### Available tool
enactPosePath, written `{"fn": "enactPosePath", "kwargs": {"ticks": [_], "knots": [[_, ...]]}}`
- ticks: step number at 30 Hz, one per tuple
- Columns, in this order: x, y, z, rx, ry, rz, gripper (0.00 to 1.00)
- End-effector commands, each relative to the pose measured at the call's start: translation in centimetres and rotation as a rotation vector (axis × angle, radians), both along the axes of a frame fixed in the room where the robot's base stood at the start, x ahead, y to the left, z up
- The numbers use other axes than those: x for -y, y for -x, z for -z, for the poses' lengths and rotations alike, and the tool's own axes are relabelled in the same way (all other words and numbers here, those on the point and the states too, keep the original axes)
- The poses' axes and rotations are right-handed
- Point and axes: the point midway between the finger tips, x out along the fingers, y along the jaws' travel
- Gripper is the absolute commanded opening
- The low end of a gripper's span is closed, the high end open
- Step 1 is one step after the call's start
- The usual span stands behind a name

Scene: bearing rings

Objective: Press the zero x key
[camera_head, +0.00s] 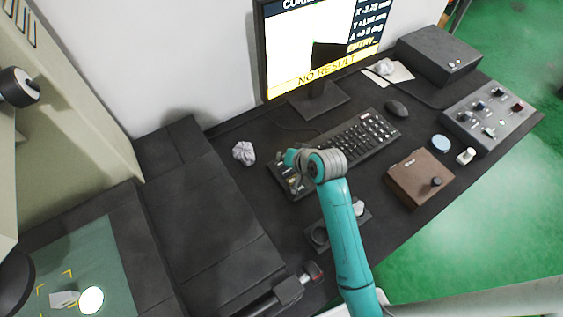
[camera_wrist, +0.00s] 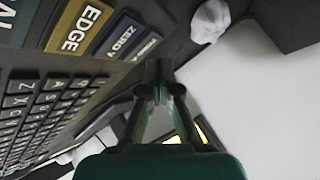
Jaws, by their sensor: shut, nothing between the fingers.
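The key panel (camera_head: 283,191) is at the left end of the black keyboard, partly behind my wrist in the head view. In the wrist view its large keys show at the upper left: a yellow-brown EDGE key (camera_wrist: 84,25) and a blue key (camera_wrist: 124,35) reading ZERO with a final letter I cannot read surely. A smaller key (camera_wrist: 149,47) sits beside it, its label unclear. I cannot pick out a legible ZERO X key. My gripper (camera_wrist: 159,75) is shut and empty, its tips near the panel's edge; contact cannot be told.
The black keyboard (camera_head: 365,138) runs right of the panel, below the monitor (camera_head: 318,97), which shows NO RESULT. Crumpled paper (camera_head: 243,153) lies left of the panel. A mouse (camera_head: 397,108), brown box (camera_head: 420,180) and grey control box (camera_head: 490,116) stand to the right.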

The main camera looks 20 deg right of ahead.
Motion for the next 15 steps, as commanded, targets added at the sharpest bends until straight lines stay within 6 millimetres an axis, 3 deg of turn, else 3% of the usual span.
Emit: {"fn": "enactPosePath", "kwargs": {"ticks": [15], "knots": [[0.0, 0.01, 0.84, 0.0, 0.0, 0.0, 0.0]]}}
